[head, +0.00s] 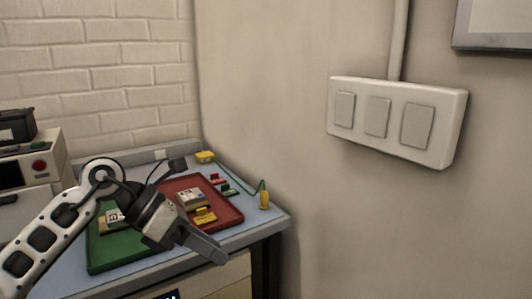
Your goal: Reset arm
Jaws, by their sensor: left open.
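My left arm comes in from the lower left, and its gripper (212,250) hangs over the front part of the table, angled down to the right. The gripper is open and I see nothing between its fingers. It covers part of a green tray (105,258) and the near edge of a red tray (229,219). A small grey-and-white box (190,198) and a yellow piece (205,216) lie in the red tray. Another small box (112,222) sits in the green tray, partly behind my arm. My right gripper is out of view.
The blue-topped table (265,222) stands in the corner against the walls. A yellow block (205,157), small red and green pieces and a yellow-handled cable (264,200) lie along its right side. A machine (32,160) stands at left. A switch panel (397,120) is on the right wall.

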